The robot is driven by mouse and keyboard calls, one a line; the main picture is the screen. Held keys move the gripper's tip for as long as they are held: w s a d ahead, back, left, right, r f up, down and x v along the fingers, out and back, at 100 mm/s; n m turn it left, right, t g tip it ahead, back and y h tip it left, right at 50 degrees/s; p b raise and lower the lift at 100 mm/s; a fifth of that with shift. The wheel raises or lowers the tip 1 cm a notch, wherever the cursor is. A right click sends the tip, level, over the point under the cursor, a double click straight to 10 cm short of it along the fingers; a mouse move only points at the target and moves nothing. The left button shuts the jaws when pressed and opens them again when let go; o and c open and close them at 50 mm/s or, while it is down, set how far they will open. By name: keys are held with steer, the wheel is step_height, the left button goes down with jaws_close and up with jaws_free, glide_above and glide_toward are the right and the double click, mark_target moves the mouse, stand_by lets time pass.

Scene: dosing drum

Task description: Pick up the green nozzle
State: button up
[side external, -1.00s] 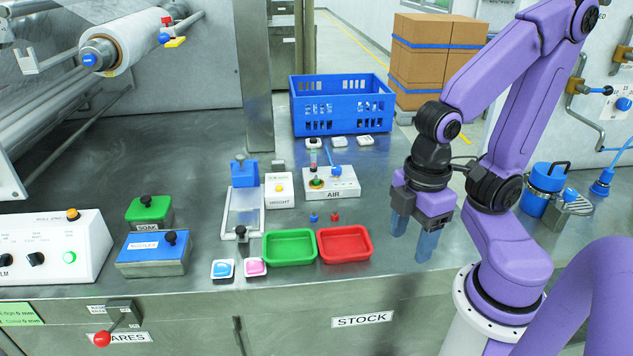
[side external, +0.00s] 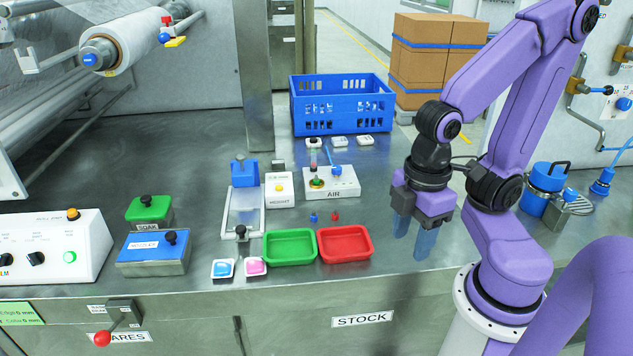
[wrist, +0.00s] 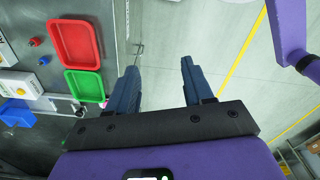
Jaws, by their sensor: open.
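A small green part (side external: 316,183) sits on the white AIR unit (side external: 345,192), under a clear upright piece. It is the only nozzle-like green thing I see, but it is too small to be sure. A small blue nozzle (side external: 313,217) and a small red nozzle (side external: 335,217) stand on the bench in front of that unit. They also show in the wrist view, blue (wrist: 35,42) and red (wrist: 44,60). My gripper (side external: 412,241) is open and empty, to the right of the red tray and the AIR unit. In the wrist view its fingers (wrist: 158,75) are spread with nothing between them.
A green tray (side external: 290,262) and a red tray (side external: 345,260) lie near the bench's front edge. A blue crate (side external: 342,120) stands behind the AIR unit. The HEIGHT unit (side external: 279,201) is to its left. The bench between the AIR unit and my gripper is clear.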

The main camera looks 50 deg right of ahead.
steer(key=w+f+n+t+h, duration=0.15)
steer(key=w+h, duration=0.25)
steer(key=w, duration=0.5)
steer(key=w+f+n+h, duration=0.2)
steer(key=w+h, duration=0.1)
steer(key=w, duration=0.7)
steer(key=n+h, duration=0.4)
steer(key=h, duration=0.3)
glide_toward(316, 176)
steer(key=d+f, duration=0.1)
steer(key=d+f+t, duration=0.1)
steer(key=d, duration=0.1)
steer(key=shift+f, duration=0.1)
steer(key=shift+r+x, duration=0.2)
steer(key=shift+x, duration=1.1)
steer(key=shift+r+x, duration=0.2)
steer(key=shift+x, duration=1.1)
steer(key=shift+d, duration=0.15)
steer(key=shift+c, duration=0.3)
jaws_close()
